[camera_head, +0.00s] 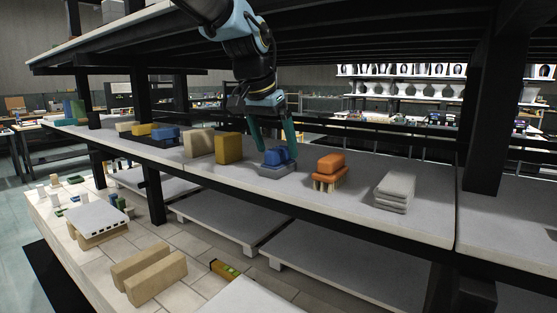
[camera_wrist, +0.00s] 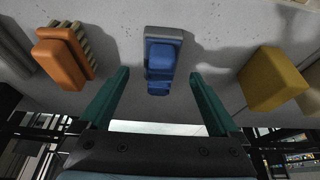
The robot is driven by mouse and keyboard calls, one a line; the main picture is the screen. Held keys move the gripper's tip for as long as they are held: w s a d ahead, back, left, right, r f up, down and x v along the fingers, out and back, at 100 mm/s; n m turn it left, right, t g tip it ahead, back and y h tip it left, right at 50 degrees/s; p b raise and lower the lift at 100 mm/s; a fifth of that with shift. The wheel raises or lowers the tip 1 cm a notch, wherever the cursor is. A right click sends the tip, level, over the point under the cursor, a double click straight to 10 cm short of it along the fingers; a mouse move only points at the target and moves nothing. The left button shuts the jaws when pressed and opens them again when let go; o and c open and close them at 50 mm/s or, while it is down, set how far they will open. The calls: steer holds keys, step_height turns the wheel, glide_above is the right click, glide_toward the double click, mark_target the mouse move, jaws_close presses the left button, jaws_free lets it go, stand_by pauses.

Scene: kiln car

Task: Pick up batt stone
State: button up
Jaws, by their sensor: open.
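No label marks the batt stone, and I cannot tell for sure which piece it is. A blue block (camera_head: 277,156) sits on a grey base (camera_head: 278,170) on the pale shelf. In the wrist view the blue piece (camera_wrist: 159,57) and its grey base (camera_wrist: 164,34) lie between my finger lines, slightly beyond the tips. My gripper (camera_head: 276,147) is open, with teal fingers pointing down on either side of the blue block. In the wrist view my gripper (camera_wrist: 160,74) looks empty. Whether the fingers touch anything is not clear.
An orange brush (camera_head: 330,168) stands to the right, then a grey stack (camera_head: 395,190). A mustard block (camera_head: 229,148) and a tan block (camera_head: 198,143) stand to the left. A black post (camera_head: 490,110) and the upper deck bound the space. Bare shelf (camera_head: 430,220) lies at the right.

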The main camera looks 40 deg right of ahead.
mark_target(276, 149)
steer(key=x, duration=0.4)
steer(key=shift+f+p, duration=0.1)
steer(key=shift+p, duration=0.25)
steer(key=shift+c, duration=0.4)
jaws_close()
